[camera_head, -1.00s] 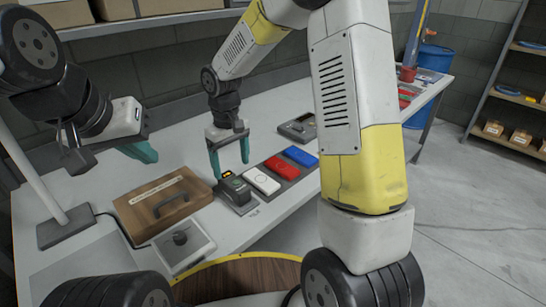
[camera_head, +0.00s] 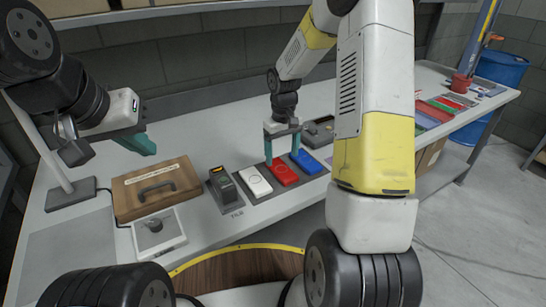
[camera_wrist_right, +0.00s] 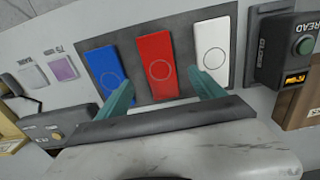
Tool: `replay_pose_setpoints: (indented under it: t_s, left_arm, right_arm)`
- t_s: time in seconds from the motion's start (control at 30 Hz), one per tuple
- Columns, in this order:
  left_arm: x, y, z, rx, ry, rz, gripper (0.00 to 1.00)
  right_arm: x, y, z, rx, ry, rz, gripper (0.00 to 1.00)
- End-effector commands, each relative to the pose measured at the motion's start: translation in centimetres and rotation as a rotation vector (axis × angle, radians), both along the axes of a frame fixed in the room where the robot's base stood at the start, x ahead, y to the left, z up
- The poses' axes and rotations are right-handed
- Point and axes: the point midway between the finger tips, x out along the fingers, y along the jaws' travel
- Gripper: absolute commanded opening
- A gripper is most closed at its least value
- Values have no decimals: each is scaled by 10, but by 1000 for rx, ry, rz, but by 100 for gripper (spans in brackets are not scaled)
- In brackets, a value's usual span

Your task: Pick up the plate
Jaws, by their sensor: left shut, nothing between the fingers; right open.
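Three flat plates lie side by side on a dark tray (camera_head: 262,198): a white plate (camera_head: 255,182), a red plate (camera_head: 285,174) and a blue plate (camera_head: 307,161). My right gripper (camera_head: 282,158) is open and points down over the red plate. In the right wrist view, the red plate (camera_wrist_right: 157,65) shows between the two teal fingers (camera_wrist_right: 161,88), with the blue plate (camera_wrist_right: 108,75) left and the white plate (camera_wrist_right: 212,50) right. I cannot tell the fingers' exact height. My left gripper (camera_head: 143,144) is shut and empty above the bench at left.
A black reader (camera_head: 223,185) stands left of the plates. Further left are a wooden case (camera_head: 157,189) with a handle and a grey box (camera_head: 157,231) with a knob. A grey device (camera_head: 318,132) sits behind the plates. The bench behind the case is clear.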

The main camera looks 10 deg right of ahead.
Motion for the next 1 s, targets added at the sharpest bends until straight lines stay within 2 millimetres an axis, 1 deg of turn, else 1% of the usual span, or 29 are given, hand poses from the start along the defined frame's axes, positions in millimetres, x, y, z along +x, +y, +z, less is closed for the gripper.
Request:
replay_pose_setpoints:
  t_s: [0.3,0.43,0.63,0.67,0.7,0.87,1.0]
  left_arm:
    - [0,0,0,0,0,0,0]
    - [0,0,0,0,0,0,0]
    - [0,0,0,0,0,0,0]
    - [0,0,0,0,0,0,0]
    - [0,0,0,0,0,0,0]
    - [0,0,0,0,0,0,0]
    - [0,0,0,0,0,0,0]
  right_arm:
    - [2,1,-45,1,4,-1,78]
    - [2,1,-54,1,1,-1,78]
    - [2,1,-54,0,0,-1,78]
    - [2,1,-54,0,0,-1,74]
    - [2,1,-54,0,0,-1,66]
    - [2,1,-54,0,0,-1,35]
    - [2,1,-54,0,0,-1,8]
